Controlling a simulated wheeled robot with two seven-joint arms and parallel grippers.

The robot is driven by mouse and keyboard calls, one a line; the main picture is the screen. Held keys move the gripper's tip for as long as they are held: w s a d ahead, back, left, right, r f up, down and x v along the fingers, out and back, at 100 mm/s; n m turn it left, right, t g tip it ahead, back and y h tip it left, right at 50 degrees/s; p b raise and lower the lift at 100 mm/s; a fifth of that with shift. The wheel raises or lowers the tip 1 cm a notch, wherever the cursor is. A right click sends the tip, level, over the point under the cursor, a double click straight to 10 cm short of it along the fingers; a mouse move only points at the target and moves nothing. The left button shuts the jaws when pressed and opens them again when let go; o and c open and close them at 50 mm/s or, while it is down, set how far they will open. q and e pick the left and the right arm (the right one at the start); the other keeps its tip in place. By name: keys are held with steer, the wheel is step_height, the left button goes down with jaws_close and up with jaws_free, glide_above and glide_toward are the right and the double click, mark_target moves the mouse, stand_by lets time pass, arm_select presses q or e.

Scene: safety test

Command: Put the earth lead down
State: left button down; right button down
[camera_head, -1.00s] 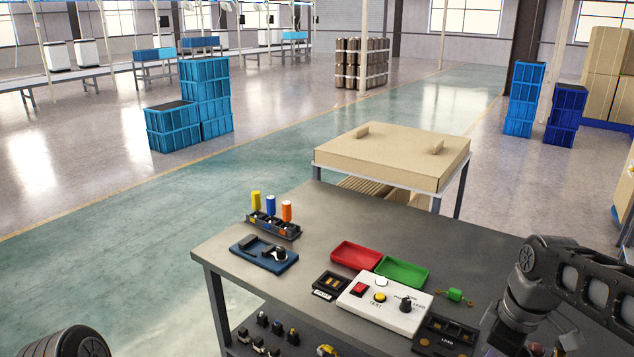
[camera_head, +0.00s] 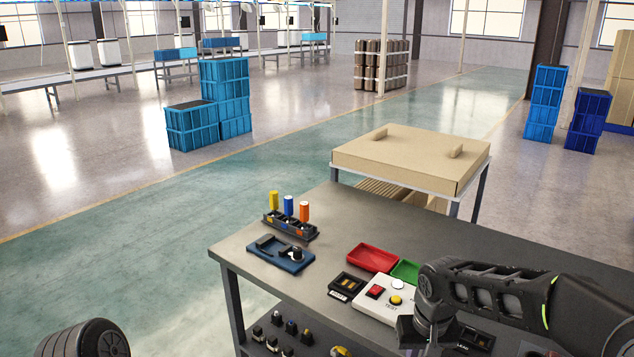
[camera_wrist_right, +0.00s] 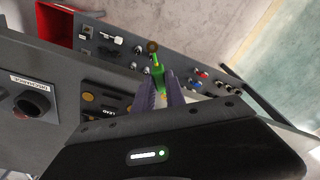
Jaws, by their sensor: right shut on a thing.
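The earth lead (camera_wrist_right: 158,76), a green piece with a dark round end, stands between the purple fingers of my right gripper (camera_wrist_right: 160,92) in the right wrist view. The gripper is shut on it. In the head view my right arm reaches in from the right over the bench, and its fingers and the lead are hidden. A white test box (camera_head: 372,305) with a red switch and a yellow button is partly covered by the arm. A dark box marked LOAD (camera_wrist_right: 108,112) shows beside the fingers in the wrist view. My left gripper is out of view.
A red tray (camera_head: 372,257) and a green tray (camera_head: 405,270) lie behind the test box. A blue fixture (camera_head: 281,256) and a rack with coloured cylinders (camera_head: 290,226) stand at the left. Small parts (camera_head: 290,327) sit below the bench top. The bench's left front is bare.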

steer(key=shift+a+f, duration=0.15)
steer(key=shift+a, duration=0.4)
steer(key=shift+d, duration=0.1)
stand_by(1.7)
